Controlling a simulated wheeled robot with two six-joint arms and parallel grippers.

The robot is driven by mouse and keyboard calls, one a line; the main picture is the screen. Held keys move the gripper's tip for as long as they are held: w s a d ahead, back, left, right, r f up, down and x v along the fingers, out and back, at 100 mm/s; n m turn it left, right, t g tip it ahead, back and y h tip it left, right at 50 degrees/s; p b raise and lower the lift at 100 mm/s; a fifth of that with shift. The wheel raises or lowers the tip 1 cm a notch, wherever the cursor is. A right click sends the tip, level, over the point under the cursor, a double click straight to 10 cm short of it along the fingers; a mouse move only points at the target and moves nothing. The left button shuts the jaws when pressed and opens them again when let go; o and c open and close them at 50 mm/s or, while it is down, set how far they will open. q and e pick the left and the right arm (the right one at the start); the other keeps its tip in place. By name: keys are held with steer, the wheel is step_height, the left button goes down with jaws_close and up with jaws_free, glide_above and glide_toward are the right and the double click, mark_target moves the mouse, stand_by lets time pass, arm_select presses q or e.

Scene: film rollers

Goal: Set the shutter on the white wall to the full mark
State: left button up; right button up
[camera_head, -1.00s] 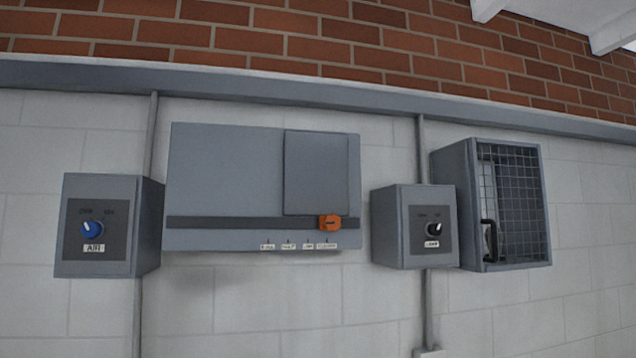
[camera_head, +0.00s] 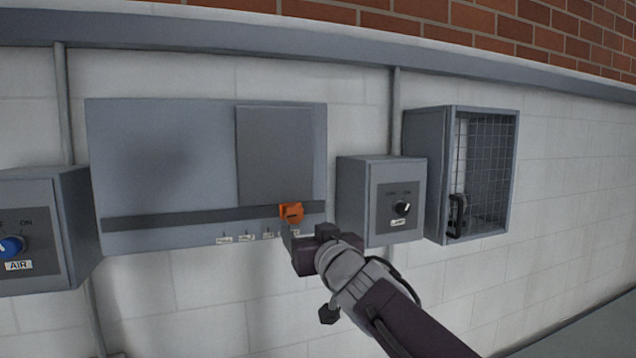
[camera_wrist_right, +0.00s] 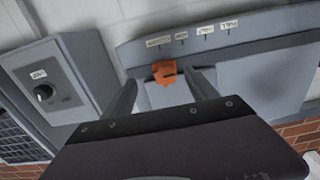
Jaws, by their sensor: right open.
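The shutter unit (camera_head: 150,160) is a wide grey box on the white wall, with a lighter-edged sliding plate (camera_head: 275,155) at its right end. An orange knob (camera_head: 291,213) sits on the dark horizontal track, near the right end. Small white labels (camera_head: 245,238) run below the track; their words are too small to read surely. My right gripper (camera_head: 297,236) is just below and in front of the knob. In the right wrist view, the open fingers (camera_wrist_right: 163,82) lie either side of the orange knob (camera_wrist_right: 164,72); contact cannot be told. My left gripper is out of view.
A grey box with a black knob (camera_head: 402,207) stands close right of the shutter. Beyond it is a mesh-fronted cabinet (camera_head: 487,170) with a black handle. At left is a box with a blue knob (camera_head: 12,247) marked AIR. Wall below is mostly clear.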

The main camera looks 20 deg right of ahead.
mark_target(295, 219)
steer(key=w, duration=0.6)
steer(key=w+a, duration=0.1)
steer(key=w, duration=0.1)
steer(key=shift+w+r, duration=0.4)
steer(key=shift+s, duration=0.15)
steer(key=shift+c, duration=0.6)
jaws_close()
